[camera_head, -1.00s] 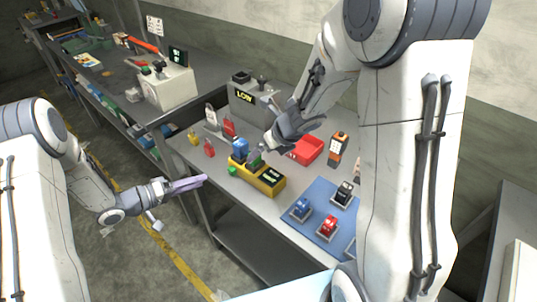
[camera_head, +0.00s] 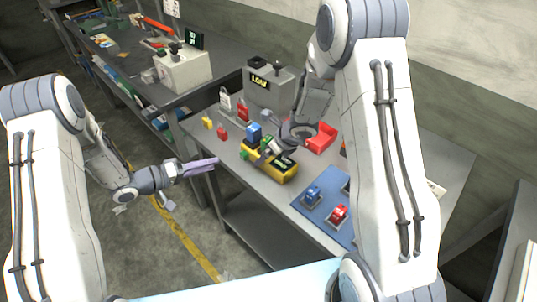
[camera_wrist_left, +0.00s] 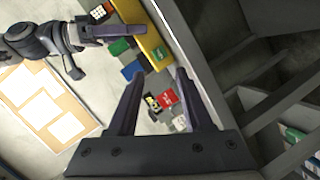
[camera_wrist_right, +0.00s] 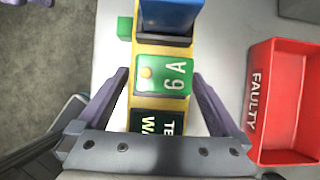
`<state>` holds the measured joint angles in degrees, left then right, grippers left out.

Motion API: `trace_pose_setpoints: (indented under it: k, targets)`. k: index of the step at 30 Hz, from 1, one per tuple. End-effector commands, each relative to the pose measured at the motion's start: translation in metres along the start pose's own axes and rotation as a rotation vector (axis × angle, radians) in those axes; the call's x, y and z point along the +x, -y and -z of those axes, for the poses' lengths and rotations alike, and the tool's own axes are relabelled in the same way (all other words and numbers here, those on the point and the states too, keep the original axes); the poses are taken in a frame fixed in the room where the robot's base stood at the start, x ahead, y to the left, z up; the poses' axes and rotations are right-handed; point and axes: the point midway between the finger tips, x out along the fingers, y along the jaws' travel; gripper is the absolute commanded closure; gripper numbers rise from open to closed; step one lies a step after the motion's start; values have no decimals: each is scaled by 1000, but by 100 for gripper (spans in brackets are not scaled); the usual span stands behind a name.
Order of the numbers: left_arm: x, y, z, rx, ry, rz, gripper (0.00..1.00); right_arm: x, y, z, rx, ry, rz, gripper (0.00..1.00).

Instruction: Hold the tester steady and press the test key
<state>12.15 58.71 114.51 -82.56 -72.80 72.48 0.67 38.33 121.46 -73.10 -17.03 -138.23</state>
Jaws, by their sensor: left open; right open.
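The yellow tester (camera_head: 284,175) sits on the bench, with a blue block (camera_head: 253,132) and a green 6A block (camera_wrist_right: 178,78) in it. The tester's dark display (camera_wrist_right: 152,122) shows only partly in the right wrist view. A small green block, apparently the test key (camera_wrist_right: 125,27), sticks out beside the tester near the blue block. My right gripper (camera_wrist_right: 160,75) is open over the tester, its fingers on either side of the 6A block; contact is unclear. My left gripper (camera_head: 214,163) is open and empty off the bench's front edge, left of the tester.
A red bin (camera_wrist_right: 287,105) marked FAULTY stands behind the tester. A blue mat (camera_head: 325,212) with blue and red blocks lies to its right. Red and yellow pieces (camera_head: 222,132) lie left of the tester.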

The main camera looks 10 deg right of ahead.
Motion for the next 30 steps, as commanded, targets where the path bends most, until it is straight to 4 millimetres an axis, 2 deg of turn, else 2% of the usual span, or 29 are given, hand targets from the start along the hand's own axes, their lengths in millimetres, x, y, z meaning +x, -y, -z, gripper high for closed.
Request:
trace_pose_setpoints:
  k: [11, 12, 14, 15, 19, 20, 21, 24, 30]
  targets:
    - [0, 0, 0, 0, 0, 0, 50, 7, 0, 0, 0, 1, 1, 0]
    - [0, 0, 0, 0, 0, 0, 50, 6, 0, 0, 0, 1, 1, 8]
    - [0, 0, 0, 0, 0, 0, 50, 6, 0, 0, 0, 1, 1, 31]
    - [0, 0, 0, 0, 0, 0, 50, 6, 0, 0, 0, 1, 1, 46]
    - [0, 0, 0, 0, 0, 0, 50, 6, 0, 0, 0, 1, 1, 96]
    - [0, 0, 0, 0, 0, 0, 50, 6, 0, 0, 0, 1, 1, 100]
    - [0, 0, 0, 0, 0, 0, 65, 6, 0, 0, 0, 1, 1, 100]
    - [0, 0, 0, 0, 0, 0, 100, 6, 0, 0, 1, 1, 1, 100]
    - [0, 0, 0, 0, 0, 0, 100, 6, 0, 0, 1, 1, 1, 100]
